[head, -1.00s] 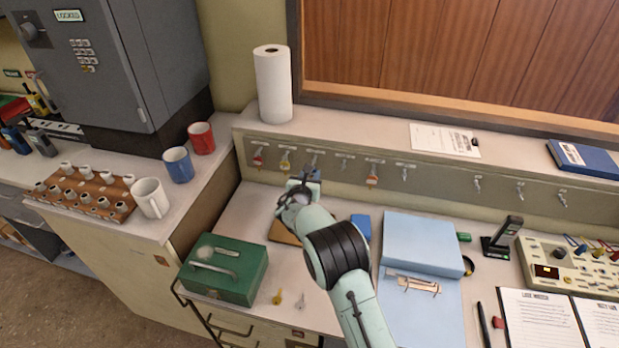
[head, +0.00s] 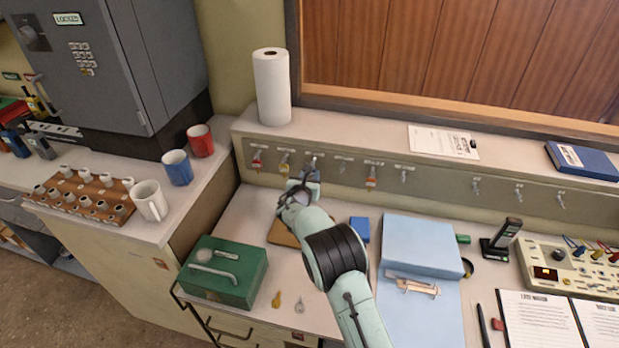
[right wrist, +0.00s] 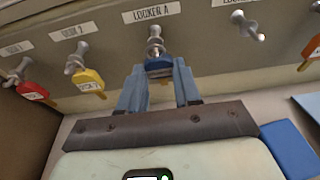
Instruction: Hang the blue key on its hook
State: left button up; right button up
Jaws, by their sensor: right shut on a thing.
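My right gripper (head: 309,176) is at the hook rail on the back ledge, pointing at the third hook from the left. In the right wrist view its two blue-grey fingers (right wrist: 159,88) are shut on the blue key (right wrist: 158,65). The key's head is right at the hook (right wrist: 155,44) under the label "LOCKER A" (right wrist: 152,12). I cannot tell whether the hook passes through the key's hole. The lower part of the key is hidden between the fingers. My left gripper is not in view.
A red key (right wrist: 32,91) and a yellow key (right wrist: 88,81) hang left of the blue one; an orange-red key (head: 371,177) hangs to the right. A green cash box (head: 222,272), two loose keys, a blue box (head: 360,229) and a light-blue binder (head: 422,244) lie on the desk below.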

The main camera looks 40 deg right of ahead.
jog(key=shift+w+d+r, duration=0.15)
jog(key=shift+d, duration=0.2)
dwell(0.7)
jog(key=shift+d, duration=0.1)
dwell(0.5)
jog(key=o, duration=0.9)
jog(key=shift+o, duration=1)
jog(key=shift+w+d+f, duration=0.1)
jog(key=shift+w+f, duration=0.05)
jog(key=shift+f, duration=0.15)
jog(key=shift+a+b, duration=0.25)
jog(key=shift+b, duration=0.05)
jog(key=shift+b+v, duration=0.85)
jog(key=shift+v, duration=0.65)
jog(key=shift+b+v, duration=0.4)
jog(key=shift+v, duration=1.1)
